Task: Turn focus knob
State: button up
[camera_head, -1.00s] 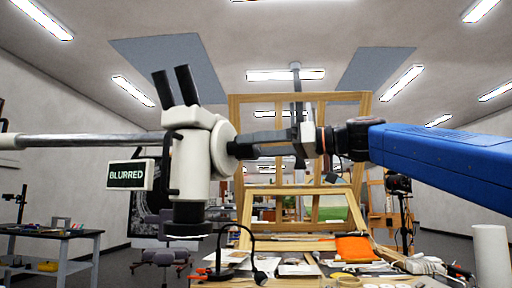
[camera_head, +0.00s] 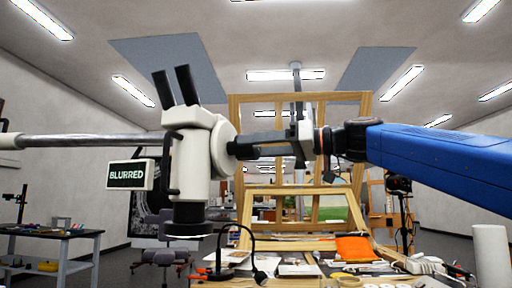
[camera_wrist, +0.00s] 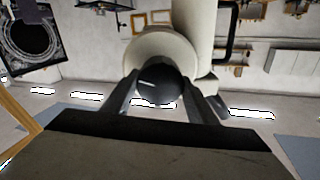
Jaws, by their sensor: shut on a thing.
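A white microscope (camera_head: 196,150) with two black eyepieces hangs on a horizontal metal arm at the left of the head view. A sign (camera_head: 131,175) beside it reads "BLURRED". The focus knob (camera_wrist: 160,86) is a dark round knob with a light line on it, standing out from the white round housing (camera_head: 223,147). My gripper (camera_head: 240,148) reaches in from the right and its fingers are shut on the knob. In the wrist view, the two fingers (camera_wrist: 160,92) stand on either side of the knob. The knob is mostly hidden by the fingers in the head view.
Below is a cluttered worktable with a black desk lamp (camera_head: 252,250), an orange cloth (camera_head: 354,247) and papers. A wooden easel frame (camera_head: 298,225) stands behind my gripper. A grey side table (camera_head: 50,236) is at the far left. The metal support arm (camera_head: 85,140) extends left.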

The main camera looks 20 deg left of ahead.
jog(key=shift+m, duration=2.5)
jog(key=o, duration=1.1)
jog(key=shift+c, duration=0.2)
jog(key=d, duration=1.7)
jog(key=shift+s+d, duration=0.2)
jog(key=shift+f, duration=0.1)
